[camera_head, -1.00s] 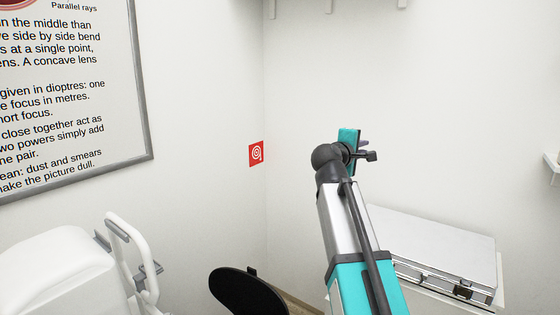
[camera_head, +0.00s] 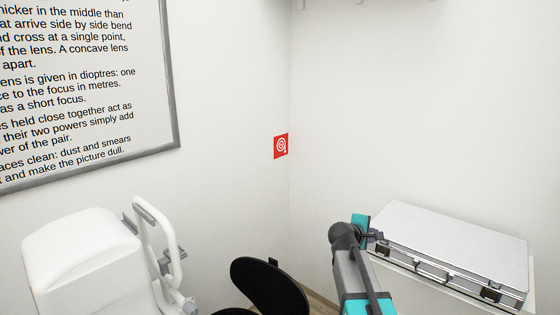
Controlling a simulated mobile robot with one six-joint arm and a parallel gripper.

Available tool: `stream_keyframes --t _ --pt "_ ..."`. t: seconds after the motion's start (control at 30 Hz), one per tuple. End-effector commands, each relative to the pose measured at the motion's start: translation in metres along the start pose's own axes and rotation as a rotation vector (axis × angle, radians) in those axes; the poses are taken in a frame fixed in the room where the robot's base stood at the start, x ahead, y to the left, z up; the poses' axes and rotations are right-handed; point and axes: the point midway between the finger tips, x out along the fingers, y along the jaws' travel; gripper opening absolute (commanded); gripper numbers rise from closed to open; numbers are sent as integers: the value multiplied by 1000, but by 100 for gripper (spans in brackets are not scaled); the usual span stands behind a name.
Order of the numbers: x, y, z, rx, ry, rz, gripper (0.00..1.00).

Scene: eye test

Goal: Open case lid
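A flat silver case (camera_head: 455,240) lies with its lid shut on a white surface (camera_head: 425,283) at the lower right. Dark latches (camera_head: 490,294) show along its front edge. My gripper (camera_head: 380,241) is at the end of my teal and grey arm, by the left end of the case. It looks close to the case's left front corner in the picture. I cannot tell if it touches the case. The fingers are small and dark, and their opening cannot be made out.
A black round seat (camera_head: 270,285) stands low in the middle. A white chair with a handrail (camera_head: 95,265) is at the lower left. A framed text board (camera_head: 70,90) and a red sign (camera_head: 281,146) hang on the walls. The wall above the case is bare.

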Motion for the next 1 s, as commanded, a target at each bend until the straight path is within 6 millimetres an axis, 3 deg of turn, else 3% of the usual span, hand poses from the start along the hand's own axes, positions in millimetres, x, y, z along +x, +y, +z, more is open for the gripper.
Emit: stream_keyframes --t 0.03,0.5,0.77,1.0 --pt "7 -23 -2 -7 -1 -27 14" --pt "41 -212 -5 -12 -18 -280 14" --pt "42 -317 4 9 -46 -430 14" --pt "32 -414 18 44 -87 -575 14"
